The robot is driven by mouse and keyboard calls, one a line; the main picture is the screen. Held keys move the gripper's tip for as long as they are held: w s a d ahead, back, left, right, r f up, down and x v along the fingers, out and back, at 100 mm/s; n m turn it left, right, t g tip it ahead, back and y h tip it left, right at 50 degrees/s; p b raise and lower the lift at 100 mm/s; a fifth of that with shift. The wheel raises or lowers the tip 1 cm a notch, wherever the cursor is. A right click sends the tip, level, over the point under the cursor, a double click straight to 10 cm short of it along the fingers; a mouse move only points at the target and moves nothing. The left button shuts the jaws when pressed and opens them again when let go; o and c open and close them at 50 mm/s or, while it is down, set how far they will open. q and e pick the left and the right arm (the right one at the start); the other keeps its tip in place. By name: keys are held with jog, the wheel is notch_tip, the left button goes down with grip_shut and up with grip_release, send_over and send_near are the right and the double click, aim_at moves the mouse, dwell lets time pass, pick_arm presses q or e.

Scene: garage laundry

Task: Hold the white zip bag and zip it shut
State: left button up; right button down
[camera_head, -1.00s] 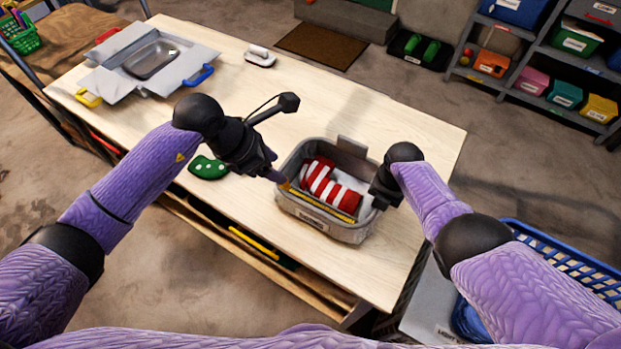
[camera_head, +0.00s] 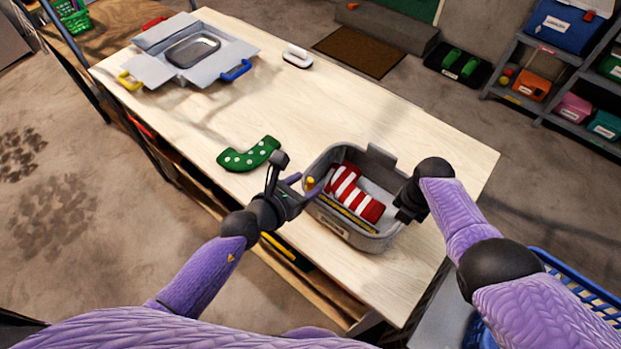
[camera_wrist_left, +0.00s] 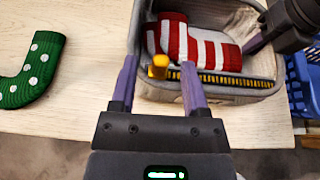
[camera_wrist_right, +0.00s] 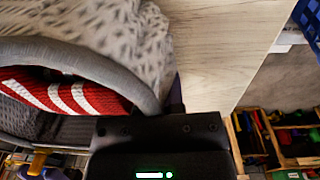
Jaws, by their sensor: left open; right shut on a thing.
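The pale grey zip bag (camera_head: 375,243) stands open on the table, with a red-and-white striped sock (camera_head: 352,190) inside. A yellow zip line runs along its front edge. The yellow zip pull (camera_wrist_left: 158,67) is at the bag's left front corner. My left gripper (camera_head: 309,189) is open at that corner; in the left wrist view its purple fingers stand on either side of the pull, and I cannot tell if they touch it. My right gripper (camera_head: 402,205) is shut on the bag's right rim. The bag's rim (camera_wrist_right: 85,58) fills much of the right wrist view.
A green dotted sock (camera_head: 248,155) lies on the table (camera_head: 420,130) left of the bag. A grey folding board (camera_head: 170,65) and a white-handled item (camera_head: 297,56) are farther back. A blue basket (camera_head: 570,295) stands at the right. The middle of the table is clear.

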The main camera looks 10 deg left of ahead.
pick_arm(q)
jog(key=shift+x, duration=1.2)
grip_shut()
dwell(0.5)
